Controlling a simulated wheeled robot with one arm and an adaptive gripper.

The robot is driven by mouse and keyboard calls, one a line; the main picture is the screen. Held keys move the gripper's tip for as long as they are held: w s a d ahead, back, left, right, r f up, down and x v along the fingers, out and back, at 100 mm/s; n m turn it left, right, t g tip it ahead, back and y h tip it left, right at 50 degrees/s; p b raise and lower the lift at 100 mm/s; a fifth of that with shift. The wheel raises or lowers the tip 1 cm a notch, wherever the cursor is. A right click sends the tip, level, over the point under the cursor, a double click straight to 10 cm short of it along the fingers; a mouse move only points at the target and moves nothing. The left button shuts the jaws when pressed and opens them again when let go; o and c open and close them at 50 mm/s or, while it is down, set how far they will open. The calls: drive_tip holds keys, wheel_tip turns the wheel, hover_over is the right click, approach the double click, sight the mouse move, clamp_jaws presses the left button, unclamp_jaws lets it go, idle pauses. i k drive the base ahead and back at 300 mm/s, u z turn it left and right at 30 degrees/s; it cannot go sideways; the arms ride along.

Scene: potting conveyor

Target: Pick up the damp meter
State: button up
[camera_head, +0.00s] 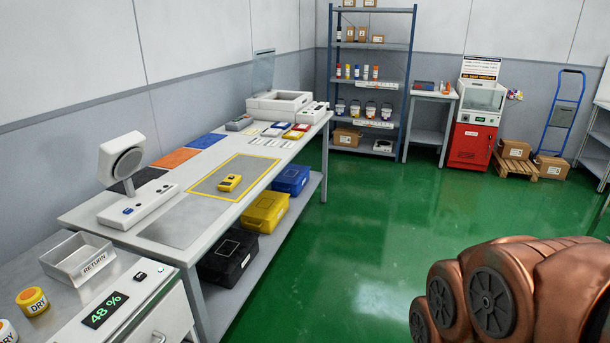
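My gripper is not in view. Only copper-coloured links of my arm show at the lower right, well apart from the device, over the floor.
A white round-headed instrument (123,165) stands left of the rectangle. Coloured mats (174,158) lie behind it. Yellow (264,212), blue (291,179) and black (228,254) bins sit on the lower shelf. A metal RETURN tray (78,259) is nearer. The green floor (375,225) is clear.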

sight(230, 182)
drive_tip(key=z, duration=0.35)
drive_tip(key=i, duration=3.9)
drive_tip(key=u, duration=3.95)
